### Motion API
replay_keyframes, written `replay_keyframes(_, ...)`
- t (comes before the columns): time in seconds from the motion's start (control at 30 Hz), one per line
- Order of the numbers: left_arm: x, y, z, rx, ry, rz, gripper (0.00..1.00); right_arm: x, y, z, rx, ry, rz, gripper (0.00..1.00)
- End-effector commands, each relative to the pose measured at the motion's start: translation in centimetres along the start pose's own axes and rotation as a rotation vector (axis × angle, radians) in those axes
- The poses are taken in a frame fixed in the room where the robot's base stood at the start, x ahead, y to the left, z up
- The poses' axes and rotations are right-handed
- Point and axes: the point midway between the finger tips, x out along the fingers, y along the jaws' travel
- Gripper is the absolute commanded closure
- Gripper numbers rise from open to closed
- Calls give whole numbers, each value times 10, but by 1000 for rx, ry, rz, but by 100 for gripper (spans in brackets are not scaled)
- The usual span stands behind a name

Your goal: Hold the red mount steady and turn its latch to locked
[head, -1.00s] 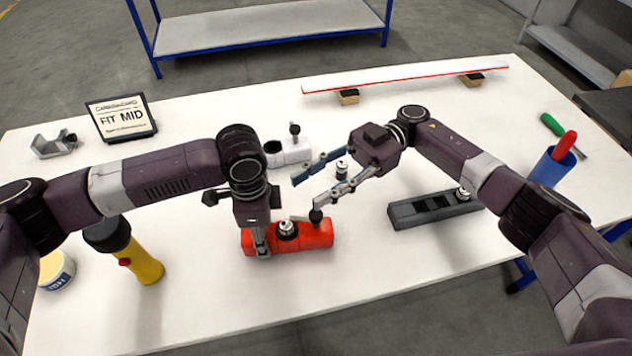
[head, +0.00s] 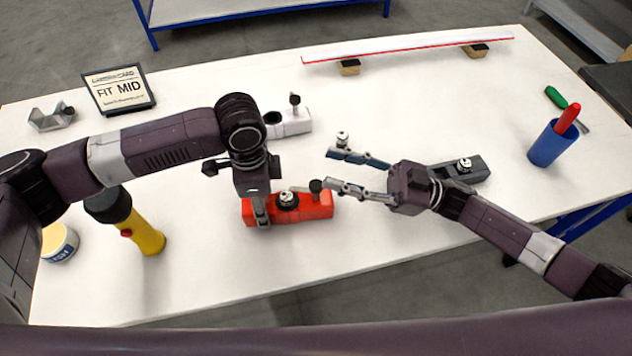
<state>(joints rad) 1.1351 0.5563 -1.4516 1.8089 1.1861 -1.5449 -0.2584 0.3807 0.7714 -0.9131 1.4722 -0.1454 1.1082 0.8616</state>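The red mount (head: 316,208) lies on the white table, with a metal fitting (head: 287,199) on its top. Its latch is a short lever with a black knob (head: 316,186), pointing right from the fitting over the mount's right part. My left gripper (head: 262,212) points down at the mount's left end, with a finger against its near side; it appears shut on the mount, the far finger being hidden. My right gripper (head: 329,169) comes from the right with its fingers spread and nothing between them. Its nearer fingertip is close beside the knob; I cannot tell whether they touch.
A white mount (head: 292,122) with an upright knob stands behind. A small metal part (head: 342,137) is near my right gripper's far finger. A dark grey rack (head: 478,170) lies partly behind my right gripper.

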Motion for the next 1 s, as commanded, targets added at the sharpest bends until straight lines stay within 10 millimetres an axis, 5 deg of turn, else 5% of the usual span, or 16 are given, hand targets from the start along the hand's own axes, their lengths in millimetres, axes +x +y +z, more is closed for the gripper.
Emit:
replay_keyframes(0.3, 0, 0, 0, 1, 0, 0, 89, -52, -22, 18, -9, -154, 318, 63)
replay_keyframes(0.53, 0, 0, 0, 1, 0, 0, 89, -73, -43, 32, 8, -287, 417, 63)
replay_keyframes(0.77, 0, 0, 0, 0, 0, 0, 89, -76, -50, 37, 17, -336, 440, 63)
replay_keyframes(1.0, 0, 0, 0, 0, 0, 0, 89, -49, -36, 46, 13, -332, 439, 63)
